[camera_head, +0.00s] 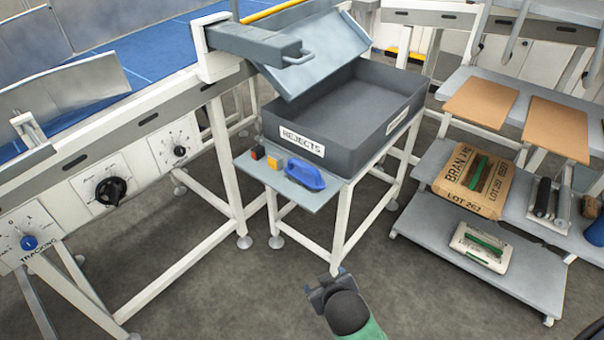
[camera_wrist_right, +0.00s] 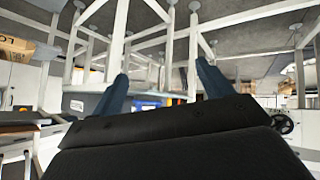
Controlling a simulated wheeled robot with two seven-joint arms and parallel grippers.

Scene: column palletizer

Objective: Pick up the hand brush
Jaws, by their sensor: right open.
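A blue item with a raised grip (camera_head: 305,175), which appears to be the hand brush, lies on the small grey side shelf (camera_head: 300,200) in front of the rejects bin. My right gripper (camera_head: 326,284) is below and in front of that shelf in the head view, apart from the brush. In the right wrist view my gripper (camera_wrist_right: 161,85) has its two fingers spread wide with nothing held. A small blue patch shows between the fingers there; I cannot tell if it is the brush. My left gripper is not in view.
An orange block (camera_head: 271,164) and a small black-and-orange item (camera_head: 257,153) sit left of the brush. The dark rejects bin (camera_head: 345,135) rises behind the shelf. A conveyor (camera_head: 110,130) stands left. A rack (camera_head: 480,270) with sacks and tools stands right. Floor in front is clear.

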